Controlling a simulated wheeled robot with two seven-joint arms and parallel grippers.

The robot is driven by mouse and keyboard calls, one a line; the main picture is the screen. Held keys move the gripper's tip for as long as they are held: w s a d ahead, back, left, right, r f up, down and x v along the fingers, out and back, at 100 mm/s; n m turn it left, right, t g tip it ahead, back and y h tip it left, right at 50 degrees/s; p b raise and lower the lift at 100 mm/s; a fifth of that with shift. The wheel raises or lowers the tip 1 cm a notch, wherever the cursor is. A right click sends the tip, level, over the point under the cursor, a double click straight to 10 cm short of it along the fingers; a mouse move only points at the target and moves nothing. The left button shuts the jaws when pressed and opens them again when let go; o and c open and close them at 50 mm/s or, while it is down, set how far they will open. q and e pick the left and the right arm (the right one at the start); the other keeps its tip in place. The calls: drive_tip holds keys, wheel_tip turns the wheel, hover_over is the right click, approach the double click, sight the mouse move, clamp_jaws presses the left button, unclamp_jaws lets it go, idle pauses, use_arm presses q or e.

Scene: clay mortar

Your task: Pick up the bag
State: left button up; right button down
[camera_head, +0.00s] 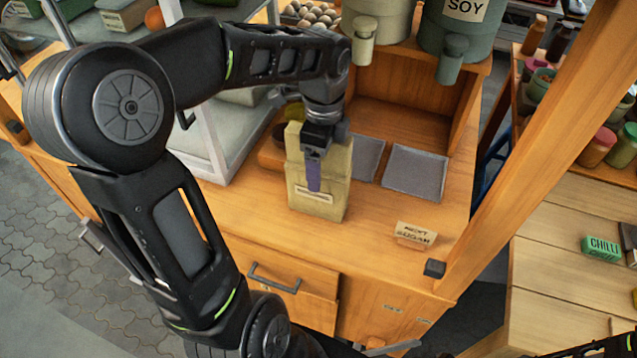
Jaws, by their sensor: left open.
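A tan paper bag (335,185) with a small label low on its front stands upright on the wooden counter. My left gripper (313,182) comes down from above over the bag, open. One finger shows in front of the bag's near face; the other finger is hidden, so I cannot tell whether it is inside or behind the bag. The bag rests on the counter. My right gripper is out of view; only a dark piece of my own arm shows at the lower right corner.
Two grey square mats (415,172) lie right of the bag. A small lettered sign (416,235) stands near the counter's front edge. Soy dispensers (461,40) stand behind on a wooden shelf. A slanting wooden post (545,130) bounds the right side.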

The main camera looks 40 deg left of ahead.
use_arm(q)
clamp_jaws()
idle(1.0)
